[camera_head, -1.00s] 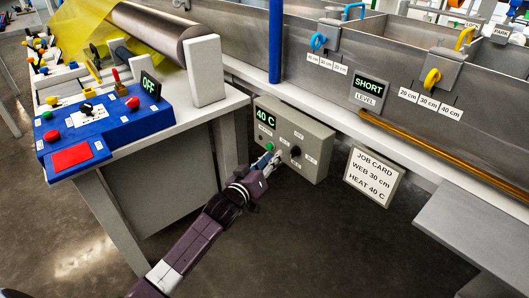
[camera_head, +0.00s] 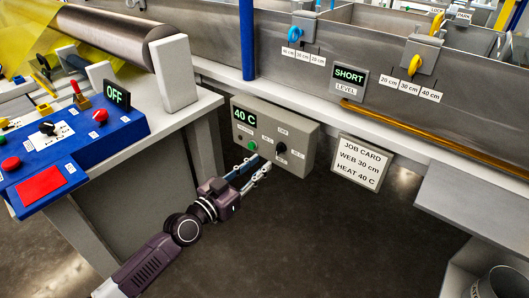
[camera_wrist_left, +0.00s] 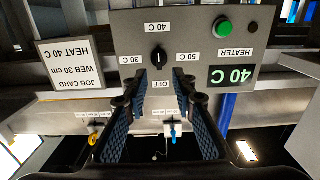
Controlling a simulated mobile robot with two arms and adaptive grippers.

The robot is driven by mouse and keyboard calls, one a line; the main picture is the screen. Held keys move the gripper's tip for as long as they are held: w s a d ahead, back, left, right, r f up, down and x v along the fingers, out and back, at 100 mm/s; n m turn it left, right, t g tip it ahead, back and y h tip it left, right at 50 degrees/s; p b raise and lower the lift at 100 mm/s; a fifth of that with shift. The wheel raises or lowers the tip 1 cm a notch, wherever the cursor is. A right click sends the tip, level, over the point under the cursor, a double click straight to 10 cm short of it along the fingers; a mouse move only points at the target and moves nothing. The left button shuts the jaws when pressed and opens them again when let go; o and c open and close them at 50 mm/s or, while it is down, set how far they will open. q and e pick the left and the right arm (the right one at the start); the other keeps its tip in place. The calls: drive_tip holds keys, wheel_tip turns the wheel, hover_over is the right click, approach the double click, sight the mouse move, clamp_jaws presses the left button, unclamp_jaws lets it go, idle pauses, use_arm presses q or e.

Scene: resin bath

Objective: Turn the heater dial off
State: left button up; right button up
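The grey heater box (camera_head: 300,150) hangs under the bath's edge. Its black dial (camera_head: 281,147) sits right of a green button (camera_head: 252,145), and its display (camera_head: 244,114) reads 40 C. The left wrist view shows the box upside down; there the dial (camera_wrist_left: 158,57) has labels around it: 40 C, 30 C, 50 C and OFF (camera_wrist_left: 162,84). Its white mark appears to point toward 40 C. My left gripper (camera_head: 263,160) is open and empty, just short of the dial. In the wrist view its fingers (camera_wrist_left: 159,78) stand either side of the dial's line, apart from it. My right gripper is not in view.
A job card (camera_head: 360,163) reading WEB 30 cm, HEAT 40 C hangs right of the box. A blue control panel (camera_head: 105,140) with an OFF display stands left. A white table leg (camera_head: 206,148) is close left of the box. The floor below is clear.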

sight(277, 150)
use_arm(q)
drive_tip(key=b+x, duration=0.1)
drive_tip(key=x, duration=0.6)
drive_tip(key=shift+w+d, duration=0.1)
drive_tip(key=shift+d, duration=0.05)
clamp_jaws()
